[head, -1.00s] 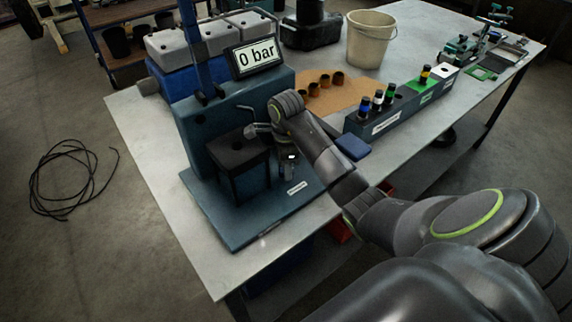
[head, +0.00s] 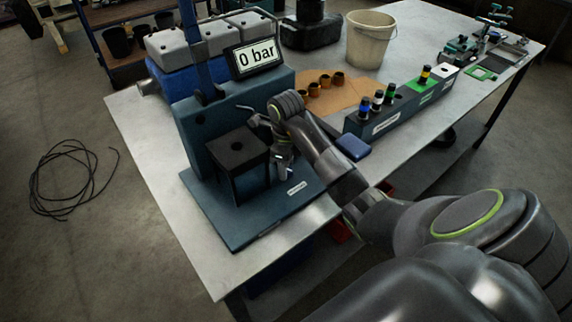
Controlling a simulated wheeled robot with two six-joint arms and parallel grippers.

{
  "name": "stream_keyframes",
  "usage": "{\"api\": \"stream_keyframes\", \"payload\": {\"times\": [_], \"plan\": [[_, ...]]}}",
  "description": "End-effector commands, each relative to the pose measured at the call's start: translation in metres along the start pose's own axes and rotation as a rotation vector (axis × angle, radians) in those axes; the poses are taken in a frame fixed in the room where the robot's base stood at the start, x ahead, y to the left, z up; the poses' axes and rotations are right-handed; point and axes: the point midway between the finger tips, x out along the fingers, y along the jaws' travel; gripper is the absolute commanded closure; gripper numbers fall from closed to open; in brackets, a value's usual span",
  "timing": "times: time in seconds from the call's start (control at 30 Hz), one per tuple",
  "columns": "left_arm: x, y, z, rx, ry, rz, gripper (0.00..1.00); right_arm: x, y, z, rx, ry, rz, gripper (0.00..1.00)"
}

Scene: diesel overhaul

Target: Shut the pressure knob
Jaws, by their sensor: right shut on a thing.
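The blue-grey test stand (head: 190,125) stands on the near left part of the table, with a display (head: 255,57) on top reading 0 bar. My right arm reaches in from the right, and my right gripper (head: 280,152) is at the front face of the stand, just right of its dark block (head: 238,150). The gripper is shut on the pressure knob, which my gripper and wrist hide almost wholly. My left gripper is not in view.
A rack (head: 388,117) with several coloured-top injectors stands to the right, with a small blue block (head: 352,147) near its end. Brown cups lie on a cardboard sheet (head: 345,95) behind. A bucket (head: 369,40) stands farther back. The table's near left strip is clear.

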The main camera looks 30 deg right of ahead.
Motion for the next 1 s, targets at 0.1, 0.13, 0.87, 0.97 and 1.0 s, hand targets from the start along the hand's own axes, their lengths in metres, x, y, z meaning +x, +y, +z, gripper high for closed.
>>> {"api": "stream_keyframes", "payload": {"times": [0.1, 0.13, 0.87, 0.97, 1.0], "plan": [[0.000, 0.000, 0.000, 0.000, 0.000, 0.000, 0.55, 0.000, 0.000, 0.000, 0.002, 0.000, -0.001, 0.85], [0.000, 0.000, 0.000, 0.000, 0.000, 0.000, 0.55, 0.000, 0.000, 0.000, 0.002, 0.000, -0.001, 0.85], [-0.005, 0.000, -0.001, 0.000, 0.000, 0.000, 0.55, -0.006, -0.003, -0.002, 0.002, 0.000, -0.001, 0.41], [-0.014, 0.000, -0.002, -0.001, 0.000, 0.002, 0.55, -0.018, -0.009, -0.005, 0.005, 0.001, -0.002, 0.41], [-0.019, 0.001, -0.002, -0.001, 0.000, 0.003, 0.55, -0.025, -0.013, -0.008, 0.007, 0.001, -0.003, 0.41]]}}
